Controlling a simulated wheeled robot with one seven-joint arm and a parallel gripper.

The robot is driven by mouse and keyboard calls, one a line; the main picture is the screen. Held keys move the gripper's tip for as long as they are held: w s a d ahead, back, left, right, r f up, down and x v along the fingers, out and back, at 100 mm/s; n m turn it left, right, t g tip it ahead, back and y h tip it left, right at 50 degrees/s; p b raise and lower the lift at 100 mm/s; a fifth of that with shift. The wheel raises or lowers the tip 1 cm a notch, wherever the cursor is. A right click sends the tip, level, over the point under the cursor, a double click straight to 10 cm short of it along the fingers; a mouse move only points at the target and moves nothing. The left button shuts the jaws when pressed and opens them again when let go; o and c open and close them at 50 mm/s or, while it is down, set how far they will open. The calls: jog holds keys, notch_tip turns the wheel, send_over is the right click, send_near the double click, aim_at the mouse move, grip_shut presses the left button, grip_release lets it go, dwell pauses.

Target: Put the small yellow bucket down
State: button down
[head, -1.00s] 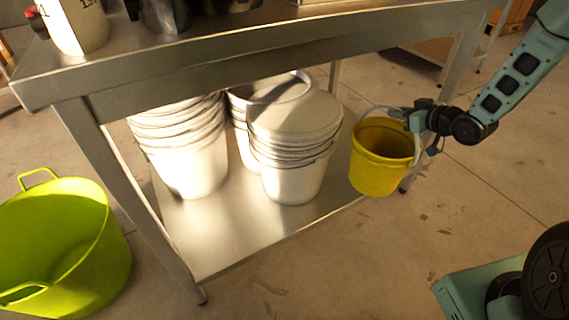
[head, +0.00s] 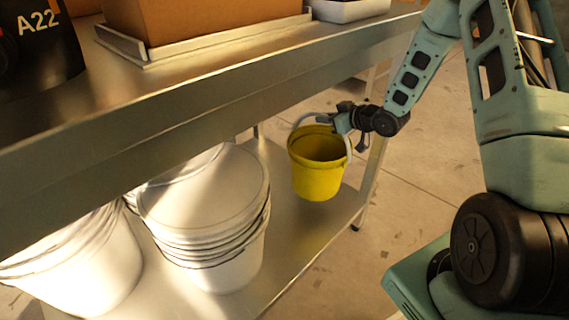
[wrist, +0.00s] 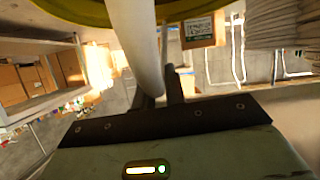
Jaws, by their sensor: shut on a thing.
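The small yellow bucket (head: 318,178) hangs upright and empty from my gripper (head: 338,124) in the head view. My gripper is shut on its pale handle (wrist: 138,45), which runs down between the fingers in the wrist view. The bucket's yellow rim (wrist: 75,12) crosses the top of that view. In the head view the bucket appears over the right end of the metal table's lower shelf (head: 285,255). I cannot tell whether its bottom touches the shelf.
Stacked white buckets (head: 215,225) stand on the lower shelf, left of the yellow bucket. The metal tabletop (head: 225,75) overhangs the shelf and carries a cardboard box (head: 200,15). A table leg (head: 372,185) stands right of the bucket. Bare shelf shows around the bucket.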

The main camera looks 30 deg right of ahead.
notch_tip(320, 180, down, 10)
jog(key=b, duration=0.4)
jog(key=shift+f, duration=0.1)
jog(key=c, duration=1.5)
grip_release()
jog(key=shift+o, duration=0.2)
jog(key=p+v, duration=0.3)
jog(key=v, duration=0.9)
jog(key=shift+p, duration=0.3)
